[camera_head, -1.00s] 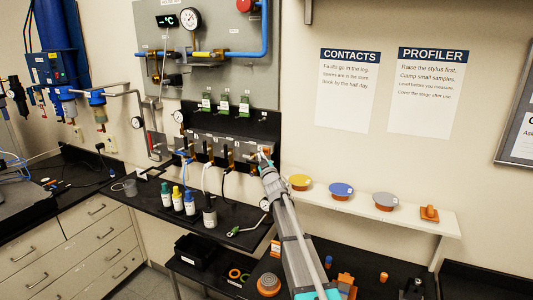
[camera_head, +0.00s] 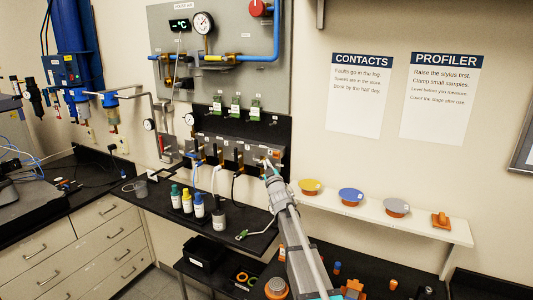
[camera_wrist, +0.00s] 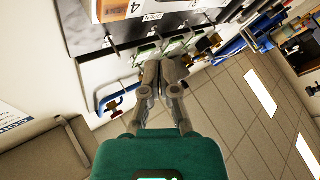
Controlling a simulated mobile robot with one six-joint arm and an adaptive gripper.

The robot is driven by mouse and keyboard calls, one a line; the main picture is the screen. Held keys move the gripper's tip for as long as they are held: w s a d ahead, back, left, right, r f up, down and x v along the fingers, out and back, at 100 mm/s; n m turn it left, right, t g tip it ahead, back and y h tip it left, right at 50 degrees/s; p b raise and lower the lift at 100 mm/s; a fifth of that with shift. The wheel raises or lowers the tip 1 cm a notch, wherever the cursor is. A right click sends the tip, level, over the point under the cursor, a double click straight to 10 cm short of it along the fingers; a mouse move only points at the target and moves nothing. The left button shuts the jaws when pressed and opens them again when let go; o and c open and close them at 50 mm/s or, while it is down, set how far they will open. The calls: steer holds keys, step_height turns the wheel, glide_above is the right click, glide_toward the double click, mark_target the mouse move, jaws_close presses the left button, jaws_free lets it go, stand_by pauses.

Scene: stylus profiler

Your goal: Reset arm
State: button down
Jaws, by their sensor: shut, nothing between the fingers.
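My arm (camera_head: 300,240) reaches up from the bottom of the head view toward the valve manifold (camera_head: 228,150) on the back wall. My gripper (camera_head: 266,165) is at the manifold's right end and looks small there. Whether it touches a valve cannot be told. In the wrist view my gripper (camera_wrist: 160,72) has its fingers together with nothing between them. Beyond the fingers there are green-handled parts (camera_wrist: 148,50) and a panel with a "4" label (camera_wrist: 134,8); the gap to them is unclear.
A shelf (camera_head: 425,229) with several coloured discs and an orange block runs to the right of my arm. Bottles (camera_head: 198,205) stand on the black bench (camera_head: 155,205) to the left. A lower bench with small parts lies below. The wrist view shows open tiled floor (camera_wrist: 225,130).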

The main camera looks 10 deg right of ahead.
steer(key=s+d+f+m+g+h+b, duration=0.25)
steer(key=s+f+g, duration=0.35)
steer(key=s+f, duration=0.35)
steer(key=s+d+f+m+g+h+b, duration=0.1)
steer(key=s+d+f+m+g+h, duration=0.3)
steer(key=s+f, duration=0.6)
steer(key=s+a+f+g+y+b, duration=0.1)
steer(key=s+f+g, duration=0.4)
steer(key=s, duration=0.7)
steer(key=s+a+f+g+y+b, duration=0.1)
steer(key=s+a+f+g+y, duration=0.2)
steer(key=s, duration=0.9)
steer(key=a+f+g, duration=0.1)
steer(key=f+g, duration=0.1)
steer(key=g, duration=0.1)
